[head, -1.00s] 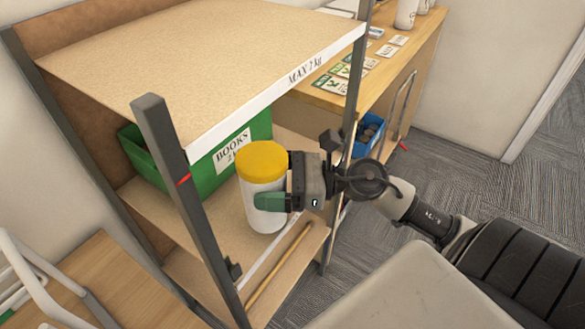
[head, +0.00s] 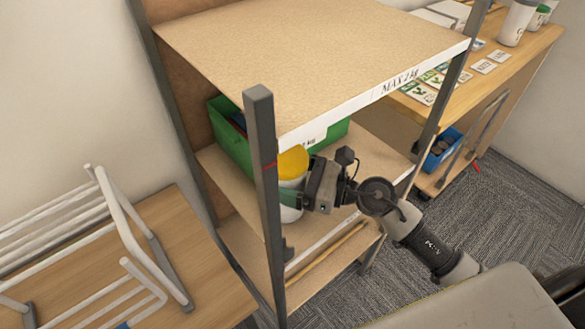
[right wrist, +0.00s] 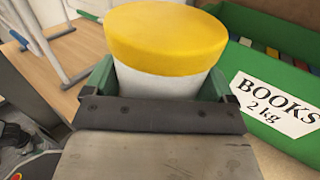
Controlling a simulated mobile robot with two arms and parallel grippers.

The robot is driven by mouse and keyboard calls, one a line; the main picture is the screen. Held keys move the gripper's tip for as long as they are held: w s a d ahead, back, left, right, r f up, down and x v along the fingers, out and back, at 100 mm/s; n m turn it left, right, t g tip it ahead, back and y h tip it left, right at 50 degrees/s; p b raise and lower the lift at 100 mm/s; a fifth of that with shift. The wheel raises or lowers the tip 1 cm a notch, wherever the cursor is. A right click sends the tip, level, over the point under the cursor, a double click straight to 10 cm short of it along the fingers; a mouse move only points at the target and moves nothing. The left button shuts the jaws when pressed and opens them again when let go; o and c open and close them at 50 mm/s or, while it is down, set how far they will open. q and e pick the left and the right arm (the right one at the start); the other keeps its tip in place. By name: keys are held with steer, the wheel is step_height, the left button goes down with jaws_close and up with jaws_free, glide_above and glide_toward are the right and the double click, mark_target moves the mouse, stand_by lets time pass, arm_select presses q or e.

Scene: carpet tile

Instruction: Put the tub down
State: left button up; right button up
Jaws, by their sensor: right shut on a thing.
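The tub is white with a yellow lid (head: 293,163). It stands upright at the shelf unit's middle board (head: 345,195), partly hidden behind the front post in the head view. My right gripper (head: 293,199) is shut around the tub's side. In the right wrist view the tub (right wrist: 165,50) sits between the two green fingers (right wrist: 160,85). Whether its base touches the board is hidden. My left gripper is not in view.
A green bin labelled BOOKS (head: 228,145) stands behind the tub; it also shows in the right wrist view (right wrist: 270,70). The front post (head: 262,200) stands close to the tub. The top board (head: 310,60) is bare. A white wire rack (head: 110,230) is at left.

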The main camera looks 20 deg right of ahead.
stand_by(0.3)
steer(key=o, duration=1.8)
steer(key=shift+f, duration=0.2)
steer(key=shift+c, duration=0.2)
steer(key=shift+o, duration=0.4)
steer(key=shift+s, duration=0.1)
steer(key=shift+r, duration=0.2)
steer(key=b+v, duration=0.4)
steer(key=v, duration=0.8)
